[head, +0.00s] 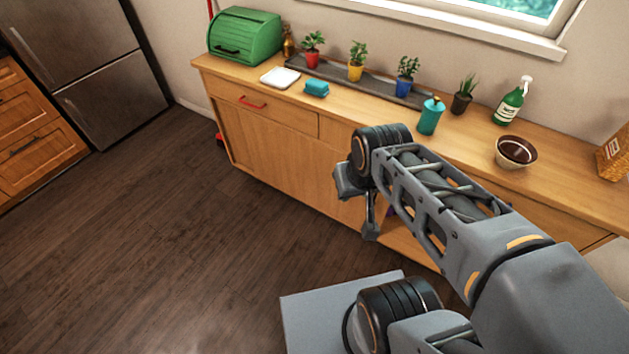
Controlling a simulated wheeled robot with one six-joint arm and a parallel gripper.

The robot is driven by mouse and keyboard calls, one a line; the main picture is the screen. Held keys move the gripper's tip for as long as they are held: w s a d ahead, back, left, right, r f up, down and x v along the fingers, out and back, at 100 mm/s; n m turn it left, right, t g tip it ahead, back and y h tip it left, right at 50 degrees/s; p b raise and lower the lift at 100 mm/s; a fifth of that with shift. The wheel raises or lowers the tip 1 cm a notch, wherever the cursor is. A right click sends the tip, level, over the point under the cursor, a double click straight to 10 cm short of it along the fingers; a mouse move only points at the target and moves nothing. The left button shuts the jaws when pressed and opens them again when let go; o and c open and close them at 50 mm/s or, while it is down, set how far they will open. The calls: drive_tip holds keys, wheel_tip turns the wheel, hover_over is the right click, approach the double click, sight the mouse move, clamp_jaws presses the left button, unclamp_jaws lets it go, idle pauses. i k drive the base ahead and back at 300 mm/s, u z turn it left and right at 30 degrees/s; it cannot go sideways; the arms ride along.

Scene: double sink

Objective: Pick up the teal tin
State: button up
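Two teal things stand on the wooden counter. One is a small, low teal box-shaped tin (317,89), on the left part of the counter near a white dish. The other is an upright teal cylinder (430,118) with a small top, like a canister or dispenser, farther right. My gripper (358,208) hangs in front of the cabinet, below the counter edge and nearer to me than both teal things. It touches neither. My wrist partly hides its fingers, so its opening is unclear.
A green bread box (244,36) stands at the counter's left end. Several potted plants stand along a dark tray (335,78) at the back. A green spray bottle (510,103) and a brown bowl (516,152) are to the right. The floor (170,245) at left is clear.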

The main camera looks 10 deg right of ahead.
sight(427, 121)
drive_tip(key=u, duration=3.45)
drive_tip(key=k, duration=1.05)
drive_tip(key=z, duration=1.9)
